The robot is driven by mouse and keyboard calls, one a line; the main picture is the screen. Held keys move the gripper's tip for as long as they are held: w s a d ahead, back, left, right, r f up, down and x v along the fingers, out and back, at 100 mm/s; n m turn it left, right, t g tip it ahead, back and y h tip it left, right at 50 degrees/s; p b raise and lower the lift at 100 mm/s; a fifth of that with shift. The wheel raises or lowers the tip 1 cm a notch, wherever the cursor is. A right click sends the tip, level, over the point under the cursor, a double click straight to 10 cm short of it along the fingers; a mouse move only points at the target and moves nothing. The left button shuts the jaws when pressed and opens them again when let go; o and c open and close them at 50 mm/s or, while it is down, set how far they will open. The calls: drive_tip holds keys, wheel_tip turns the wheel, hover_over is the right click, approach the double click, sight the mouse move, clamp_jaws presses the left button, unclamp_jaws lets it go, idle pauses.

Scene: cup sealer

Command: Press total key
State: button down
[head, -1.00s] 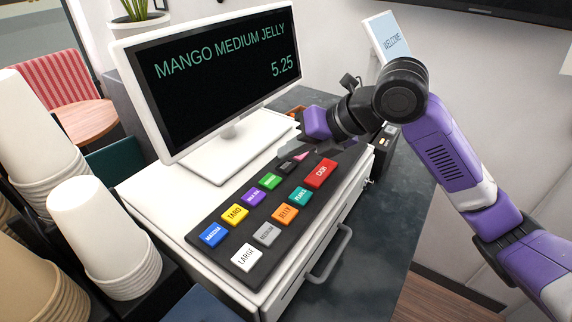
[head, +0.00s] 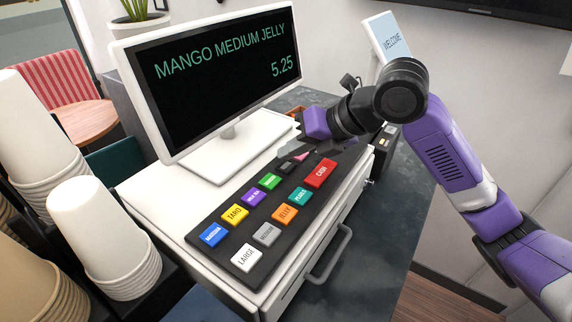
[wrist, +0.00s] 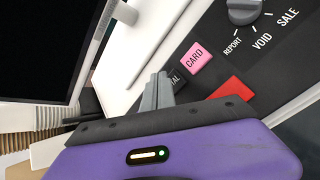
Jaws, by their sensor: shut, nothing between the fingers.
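The total key is a dark key (head: 287,167) at the far end of the key panel, beside the pink card key (head: 302,155). In the wrist view only the end of the total key's label (wrist: 175,79) shows, as my fingers cover the rest. My gripper (head: 285,152) is shut and empty, its fingertips close to the total key. In the wrist view the grey fingertips (wrist: 159,76) overlap the key; I cannot tell whether they touch it. The card key (wrist: 197,53) lies just beyond the fingers.
The monitor (head: 222,75) reads "MANGO MEDIUM JELLY 5.25" and stands behind the panel. The red cash key (head: 320,173) is near my gripper. A rotary knob (wrist: 243,10) is beyond the card key. Stacked cups (head: 92,225) stand at the left.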

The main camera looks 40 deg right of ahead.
sight(291, 167)
drive_tip(key=shift+f+b, duration=0.85)
drive_tip(key=shift+b, duration=0.6)
idle(1.0)
drive_tip(key=shift+r, duration=0.1)
drive_tip(key=shift+r+p, duration=0.35)
drive_tip(key=shift+r, duration=0.4)
drive_tip(key=shift+r+p, duration=1.35)
drive_tip(key=shift+r, duration=1.2)
drive_tip(key=shift+s+f, duration=0.1)
drive_tip(key=shift+s, duration=0.05)
